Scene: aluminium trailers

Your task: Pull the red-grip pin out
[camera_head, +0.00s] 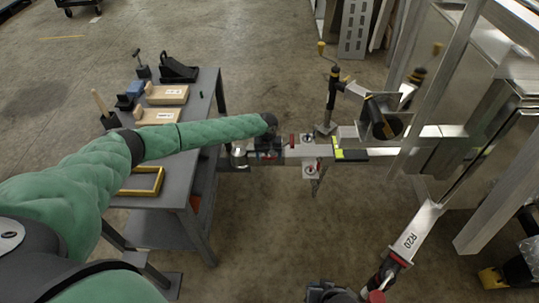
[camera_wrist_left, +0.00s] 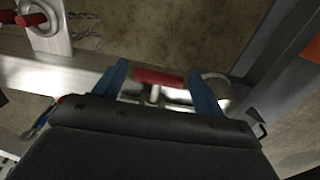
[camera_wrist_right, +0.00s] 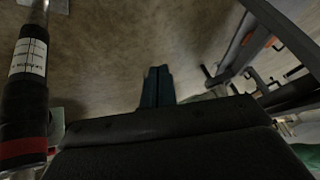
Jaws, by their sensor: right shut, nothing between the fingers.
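A pin with a red grip (camera_wrist_left: 158,77) lies between the fingers of my left gripper (camera_wrist_left: 158,70) in the left wrist view. The blue fingers are apart, one on each side of the grip, with a gap showing. In the head view my left gripper (camera_head: 268,152) is at the trailer's coupling bar (camera_head: 322,151) and largely hides that pin. A second red-grip piece (camera_wrist_left: 32,19) sits in a round bracket on the bar, away from the fingers. My right gripper (camera_wrist_right: 158,86) is shut and empty above the floor; it shows at the bottom of the head view (camera_head: 330,292).
A grey workbench (camera_head: 200,135) with wooden blocks and tools stands left of the coupling. A crank jack (camera_head: 332,95) rises behind the bar. A bar marked R20 (camera_head: 412,235), with a black and red end, is close to my right gripper. Open floor lies between.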

